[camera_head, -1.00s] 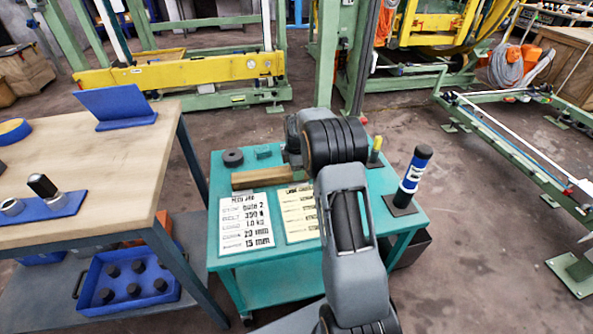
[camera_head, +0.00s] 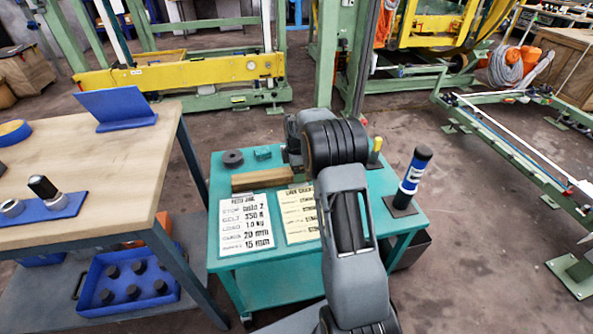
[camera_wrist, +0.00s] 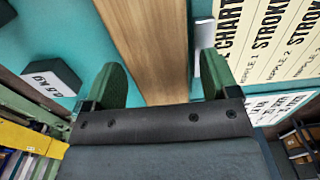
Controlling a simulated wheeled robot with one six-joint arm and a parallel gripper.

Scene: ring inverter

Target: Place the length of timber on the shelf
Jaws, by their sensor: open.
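The length of timber (camera_head: 262,179) is a light brown bar lying flat on the teal cart top (camera_head: 224,178). In the wrist view the timber (camera_wrist: 150,30) runs from the top edge down between the two green fingers. My gripper (camera_wrist: 161,62) is open, with a finger on each side of the timber and gaps showing on both sides. The timber's near end is hidden behind the gripper body. In the head view my arm hides the timber's right end. A lower shelf (camera_head: 270,277) shows under the cart top, and another shelf (camera_head: 200,310) shows under the wooden bench.
Printed sheets (camera_head: 246,224) lie in front of the timber. A blue and black cylinder (camera_head: 414,170) stands at the right. A blue tray (camera_head: 128,283) occupies the bench shelf.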

